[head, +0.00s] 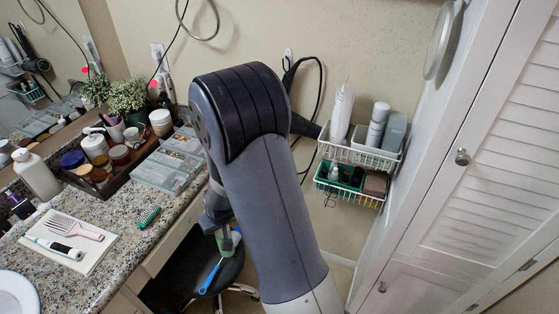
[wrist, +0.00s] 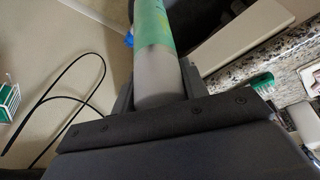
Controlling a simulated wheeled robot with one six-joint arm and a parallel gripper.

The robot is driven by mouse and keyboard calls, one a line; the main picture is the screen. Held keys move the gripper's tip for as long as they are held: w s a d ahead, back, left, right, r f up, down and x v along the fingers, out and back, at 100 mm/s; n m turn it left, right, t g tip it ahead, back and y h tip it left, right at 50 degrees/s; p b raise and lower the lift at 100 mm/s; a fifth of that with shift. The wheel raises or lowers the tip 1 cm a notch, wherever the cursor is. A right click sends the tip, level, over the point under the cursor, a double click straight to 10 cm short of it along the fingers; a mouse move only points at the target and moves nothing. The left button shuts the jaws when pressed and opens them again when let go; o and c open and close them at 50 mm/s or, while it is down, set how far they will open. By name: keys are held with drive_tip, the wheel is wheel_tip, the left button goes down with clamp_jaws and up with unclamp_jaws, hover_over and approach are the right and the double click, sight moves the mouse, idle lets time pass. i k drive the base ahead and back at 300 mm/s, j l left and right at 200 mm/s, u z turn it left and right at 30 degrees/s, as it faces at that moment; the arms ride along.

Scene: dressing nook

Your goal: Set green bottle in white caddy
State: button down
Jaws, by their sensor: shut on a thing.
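A green bottle (wrist: 153,22) with a pale grey end is held in my gripper (wrist: 158,88), one finger on each side of the grey part. Its far end runs out of the top of the wrist view. In the head view my gripper (head: 216,215) is mostly hidden behind my arm, low by the counter's front edge, with only a bit of green showing below it. The white caddy (head: 357,155) is a two-tier wire rack on the wall at right, well apart from my gripper. Its upper tier holds several pale bottles; its lower tier holds a green bin and a brown box.
The granite counter (head: 120,212) at left carries jars, a clear organizer (head: 168,172), a green brush (head: 148,217) and a tray with a hairbrush. A dark stool (head: 190,285) stands below, near a blue-handled item (head: 212,275). A hair dryer (head: 304,125) and cord hang left of the rack; a louvred cabinet (head: 480,170) stands right.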

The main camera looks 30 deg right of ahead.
sight(358, 158)
drive_tip(key=i+j+z, duration=0.1)
drive_tip(key=z, duration=0.15)
drive_tip(key=i+j+z, duration=0.1)
drive_tip(key=j+z, duration=0.25)
drive_tip(key=z, duration=1.45)
